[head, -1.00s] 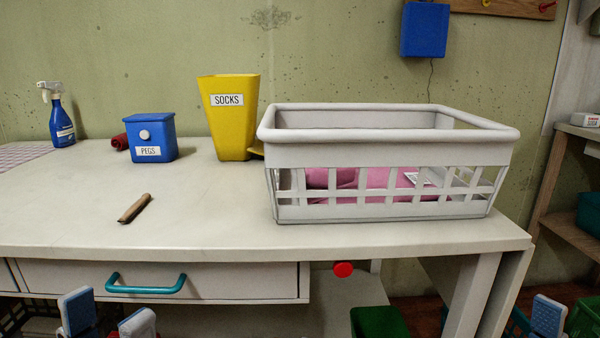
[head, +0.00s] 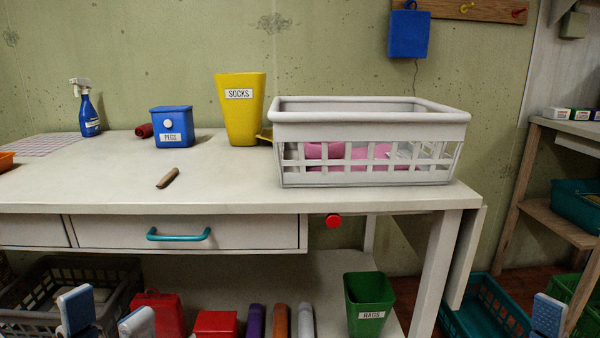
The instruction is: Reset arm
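My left gripper (head: 106,314) is at the bottom left of the head view, in front of the workbench. Its two blue-and-grey finger pads stand apart with nothing seen between them. My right gripper (head: 547,316) is at the bottom right edge. Only one blue-tipped finger shows clearly, so its opening cannot be judged. Both grippers are low in the picture, below the level of the bench top (head: 110,185). The arms behind them are out of the frame.
The bench holds a white laundry basket (head: 370,132) with pink cloth, a yellow socks bin (head: 240,110), a blue pegs box (head: 172,127), a spray bottle (head: 87,107) and a brown stick (head: 167,178). Below are a dark crate (head: 105,275) and a green rags bin (head: 369,300). Shelves stand right.

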